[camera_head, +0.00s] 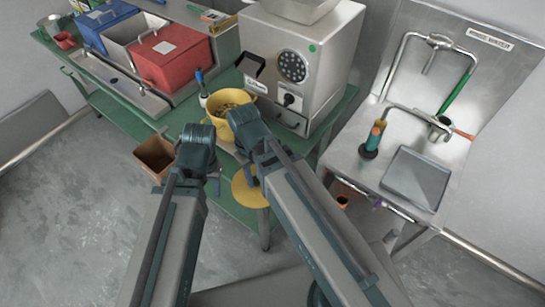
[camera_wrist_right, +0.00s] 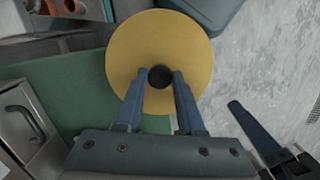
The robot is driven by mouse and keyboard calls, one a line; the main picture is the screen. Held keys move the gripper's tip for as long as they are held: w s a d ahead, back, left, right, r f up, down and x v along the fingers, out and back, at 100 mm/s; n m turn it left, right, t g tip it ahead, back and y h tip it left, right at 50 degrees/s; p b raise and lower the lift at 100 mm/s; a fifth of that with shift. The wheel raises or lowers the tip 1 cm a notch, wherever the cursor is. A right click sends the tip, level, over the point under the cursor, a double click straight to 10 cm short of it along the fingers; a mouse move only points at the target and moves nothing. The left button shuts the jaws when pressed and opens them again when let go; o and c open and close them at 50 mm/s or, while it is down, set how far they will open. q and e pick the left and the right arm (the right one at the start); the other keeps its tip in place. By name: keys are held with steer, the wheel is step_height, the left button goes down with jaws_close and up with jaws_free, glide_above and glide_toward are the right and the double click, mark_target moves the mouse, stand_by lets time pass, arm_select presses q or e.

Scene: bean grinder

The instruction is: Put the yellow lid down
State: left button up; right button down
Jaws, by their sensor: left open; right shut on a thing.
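The round yellow lid (camera_head: 249,191) hangs by the front edge of the green table, partly hidden by my right arm. In the right wrist view the lid (camera_wrist_right: 160,32) is seen from above with its black knob (camera_wrist_right: 160,77). My right gripper (camera_wrist_right: 161,78) is shut on that knob. The gap between lid and table cannot be judged. The yellow pot (camera_head: 226,98) stands uncovered behind my grippers, with brown contents showing.
A steel grinder (camera_head: 300,65) stands behind the pot. Red (camera_head: 172,58) and blue bins stand at the back left. A brown open box (camera_head: 154,157) is by the table's front edge. A steel counter (camera_head: 355,190) with a grey tray (camera_head: 416,178) is at right.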

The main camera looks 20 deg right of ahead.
steer(key=w+d, duration=0.2)
steer(key=w, duration=0.2)
steer(key=w+d+f+b, duration=0.1)
steer(key=w+d, duration=0.2)
steer(key=w, duration=0.1)
steer(key=w+d, duration=0.2)
steer(key=w, duration=0.2)
steer(key=shift+w+d+f, duration=0.15)
steer(key=shift+w+d, duration=0.25)
steer(key=f+b, duration=0.4)
steer(key=shift+w+d, duration=0.25)
steer(key=shift+w, duration=0.1)
steer(key=shift+r, duration=0.2)
steer(key=shift+f, duration=0.15)
steer(key=c, duration=0.5)
jaws_free()
